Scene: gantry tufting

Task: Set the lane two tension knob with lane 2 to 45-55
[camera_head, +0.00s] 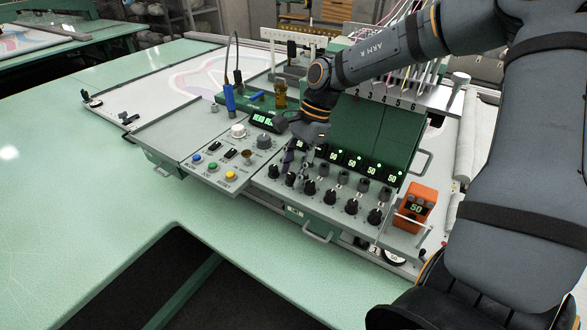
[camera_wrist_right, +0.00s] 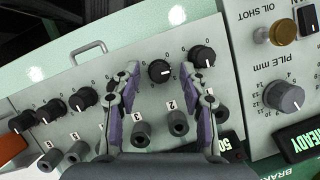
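The lane 2 tension knob (camera_wrist_right: 159,71) is a black round dial with a white mark, on the light grey sloping panel. It sits between my right gripper's fingertips (camera_wrist_right: 160,70), which are open, with a visible gap on either side. In the head view the right gripper (camera_head: 300,162) reaches down from the upper right over the knob row's left part, near the lane 2 knob (camera_head: 290,179). The "2" label (camera_wrist_right: 172,106) shows below the knob in the wrist view. The lane 2 readout cannot be made out. My left gripper is not in view.
The neighbouring lane 1 knob (camera_wrist_right: 203,57) lies close outside one finger; another knob is largely hidden by the other finger. More knobs (camera_head: 351,206) continue rightward below green "50" readouts (camera_head: 372,170). An orange box (camera_head: 416,207) reads 50. The green table (camera_head: 80,220) is clear.

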